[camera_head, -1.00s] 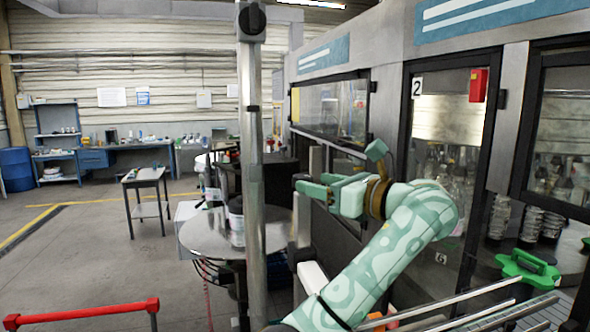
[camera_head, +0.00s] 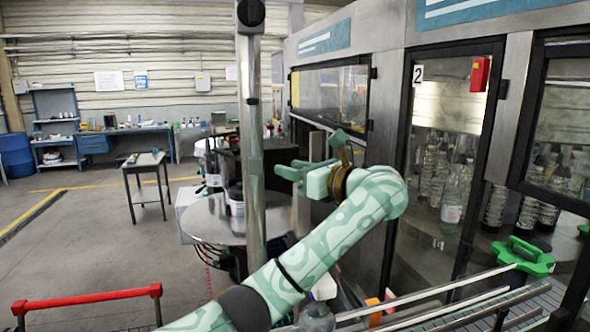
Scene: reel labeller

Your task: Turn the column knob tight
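The column is an upright grey metal post (camera_head: 250,140) left of the picture's middle. A round black knob (camera_head: 251,13) sits near its top, cut by the upper picture edge. My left gripper (camera_head: 284,168) is at the end of my green patterned arm, just right of the post and well below the knob. Its fingers point left toward the post, with a gap between them and nothing visible in it. It looks apart from the knob. My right gripper is not in view.
The glazed machine cabinet (camera_head: 450,150) fills the right side. A green-handled part (camera_head: 524,256) and conveyor rails (camera_head: 440,300) lie at lower right. A red rail (camera_head: 85,299) stands at lower left.

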